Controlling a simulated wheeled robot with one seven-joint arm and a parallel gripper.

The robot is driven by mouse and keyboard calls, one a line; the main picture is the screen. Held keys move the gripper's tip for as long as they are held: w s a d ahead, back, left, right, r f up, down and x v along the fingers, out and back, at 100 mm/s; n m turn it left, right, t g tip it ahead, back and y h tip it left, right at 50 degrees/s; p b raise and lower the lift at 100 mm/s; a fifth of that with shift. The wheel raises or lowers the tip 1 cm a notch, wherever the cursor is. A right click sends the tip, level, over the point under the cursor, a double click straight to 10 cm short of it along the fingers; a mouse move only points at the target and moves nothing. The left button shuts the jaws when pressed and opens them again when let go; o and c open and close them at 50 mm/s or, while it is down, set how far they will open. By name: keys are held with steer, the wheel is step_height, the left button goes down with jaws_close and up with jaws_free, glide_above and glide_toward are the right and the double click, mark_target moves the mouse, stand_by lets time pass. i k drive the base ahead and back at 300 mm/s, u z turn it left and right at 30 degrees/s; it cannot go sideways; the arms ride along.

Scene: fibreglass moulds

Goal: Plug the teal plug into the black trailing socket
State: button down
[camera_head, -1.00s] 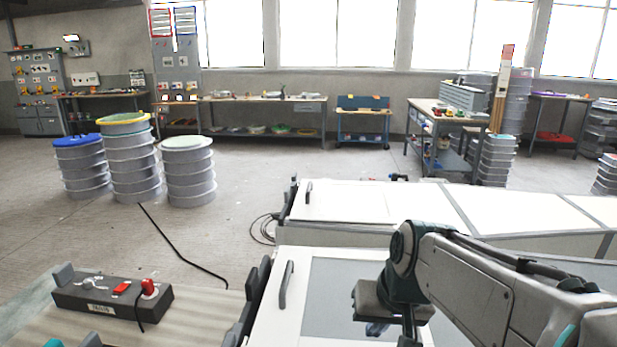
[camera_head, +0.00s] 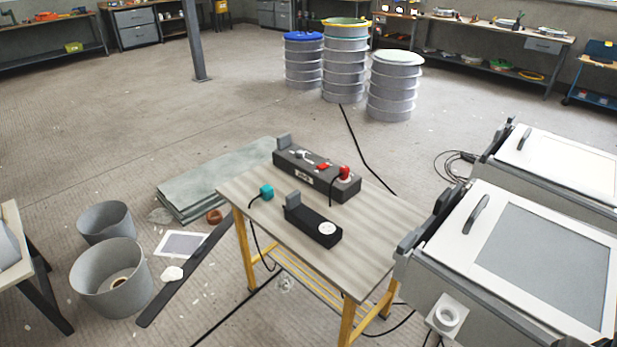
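The teal plug (camera_head: 266,192) lies near the left edge of a small wooden table (camera_head: 375,222), its black cord hanging over the edge. The black trailing socket (camera_head: 312,222) lies on the same table, to the right of the plug and apart from it. It has a round pale outlet at its right end and a grey upright piece at its left end. My gripper is not visible in this view.
A longer dark power strip (camera_head: 318,178) with a red plug (camera_head: 344,172) and red switch lies behind the socket. White-lidded machines (camera_head: 440,246) stand close on the right. Grey buckets (camera_head: 112,280) and flat sheets (camera_head: 208,180) are on the floor at left. Drums (camera_head: 395,90) stand behind.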

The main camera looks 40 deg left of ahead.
mark_target(323, 230)
steer(key=k, duration=0.3)
steer(key=u, duration=1.1)
steer(key=i, duration=0.4)
steer(key=u, duration=0.7)
